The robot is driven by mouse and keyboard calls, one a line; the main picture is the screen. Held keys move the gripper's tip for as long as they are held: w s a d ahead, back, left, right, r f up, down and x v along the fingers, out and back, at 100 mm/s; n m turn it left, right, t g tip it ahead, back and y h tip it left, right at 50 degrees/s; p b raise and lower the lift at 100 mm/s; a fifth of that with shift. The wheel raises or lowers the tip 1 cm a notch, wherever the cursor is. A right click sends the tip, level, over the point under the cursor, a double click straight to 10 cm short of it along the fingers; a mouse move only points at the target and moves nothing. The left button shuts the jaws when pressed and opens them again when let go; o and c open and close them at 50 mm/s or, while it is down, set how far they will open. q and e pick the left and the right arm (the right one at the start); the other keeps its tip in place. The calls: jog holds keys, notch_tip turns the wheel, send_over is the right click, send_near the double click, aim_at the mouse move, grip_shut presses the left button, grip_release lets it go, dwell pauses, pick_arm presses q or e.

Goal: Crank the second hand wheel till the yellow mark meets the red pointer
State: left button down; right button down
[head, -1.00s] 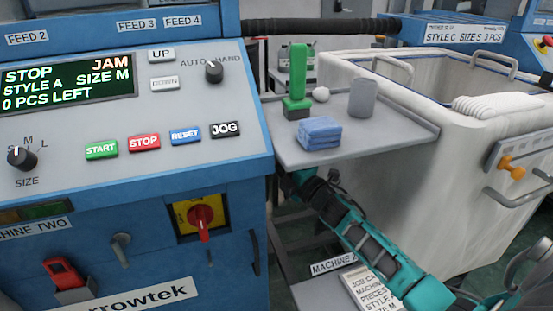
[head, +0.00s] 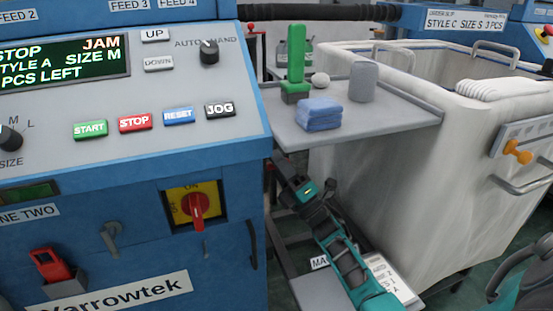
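The blue knitting machine two (head: 130,240) fills the left of the head view. I cannot make out its hand wheel, the yellow mark or the red pointer. The panel screen (head: 62,62) reads STOP, JAM, STYLE A, SIZE M. The AUTO/HAND knob (head: 209,52) is at the panel's upper right. My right gripper (head: 285,168), on a teal arm from the lower right, is under the grey side shelf, just right of the machine's front. It looks empty, but its dark fingers are too unclear to tell open from shut. My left gripper is not in view.
A large white bin (head: 400,200) stands right. A red-handled switch (head: 196,207) is on the machine front.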

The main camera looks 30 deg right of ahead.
jog(key=shift+s+f+n+t+y, duration=0.1)
jog(key=shift+f+n+t+y, duration=0.3)
jog(key=shift+n+y, duration=0.4)
jog(key=shift+s+f+n+t+y, duration=0.1)
jog(key=shift+f+n+t+y, duration=0.1)
jog(key=shift+f+n+y, duration=0.45)
jog(key=shift+n+y, duration=0.35)
jog(key=shift+y, duration=0.1)
jog(key=shift+n+y, duration=0.3)
jog(key=shift+y, duration=0.2)
jog(key=c, duration=0.9)
grip_release()
jog(key=shift+c, duration=0.2)
jog(key=shift+f, duration=0.1)
